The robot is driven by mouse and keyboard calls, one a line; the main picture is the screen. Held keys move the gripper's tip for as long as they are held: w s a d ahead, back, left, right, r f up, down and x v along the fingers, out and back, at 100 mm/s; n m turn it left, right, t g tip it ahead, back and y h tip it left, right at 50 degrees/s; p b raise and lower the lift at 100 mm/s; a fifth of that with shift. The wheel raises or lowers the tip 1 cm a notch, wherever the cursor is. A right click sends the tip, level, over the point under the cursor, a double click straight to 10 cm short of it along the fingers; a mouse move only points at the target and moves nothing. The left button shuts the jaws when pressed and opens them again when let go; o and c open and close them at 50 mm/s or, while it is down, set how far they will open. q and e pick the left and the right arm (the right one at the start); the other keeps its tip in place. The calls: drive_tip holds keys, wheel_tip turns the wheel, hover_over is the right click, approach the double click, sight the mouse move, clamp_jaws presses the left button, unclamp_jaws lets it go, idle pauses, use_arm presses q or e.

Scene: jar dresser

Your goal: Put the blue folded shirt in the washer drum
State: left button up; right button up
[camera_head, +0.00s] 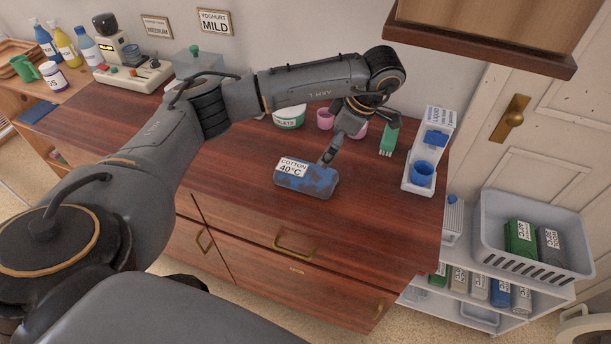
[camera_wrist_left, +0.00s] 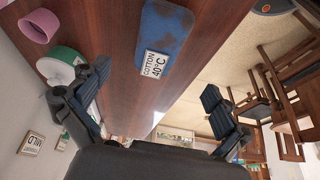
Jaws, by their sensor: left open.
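The blue folded shirt (camera_head: 316,185) lies on the wooden dresser top near its front edge, with a white "COTTON 40°C" label. It also shows at the top of the left wrist view (camera_wrist_left: 172,25). My left gripper (camera_head: 346,143) is above the dresser, just behind and to the right of the shirt in the head view. Its fingers are spread wide in the wrist view (camera_wrist_left: 153,98), and nothing is between them. No washer drum can be clearly made out; a rounded pale object (camera_head: 588,328) is cut off at the bottom right corner. My right gripper is not in view.
Pink cups (camera_head: 325,118), a green-and-white tub (camera_head: 288,117), a green item (camera_head: 389,138) and a white dispenser with a blue cup (camera_head: 422,172) stand on the dresser. A grey basket (camera_head: 530,265) holds folded items on a white cart. A wall cabinet (camera_head: 480,35) hangs above.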

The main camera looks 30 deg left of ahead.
sight(306, 171)
use_arm(q)
drive_tip(key=x, duration=0.4)
drive_tip(key=a+b+x, duration=0.1)
drive_tip(key=x, duration=0.3)
drive_tip(key=shift+a, duration=0.15)
drive_tip(key=shift+s+a+f+p, duration=0.25)
drive_tip(key=shift+f+p, duration=0.1)
drive_tip(key=shift+f, duration=0.1)
drive_tip(key=p+x, duration=0.1)
drive_tip(key=x, duration=0.2)
drive_tip(key=shift+s+a+f+p, duration=0.1)
drive_tip(key=shift+f+p, duration=0.05)
drive_tip(key=shift+p, duration=0.25)
drive_tip(key=shift+a+f, duration=0.1)
drive_tip(key=shift+f, duration=0.25)
drive_tip(key=shift+c, duration=0.4)
drive_tip(key=c, duration=0.9)
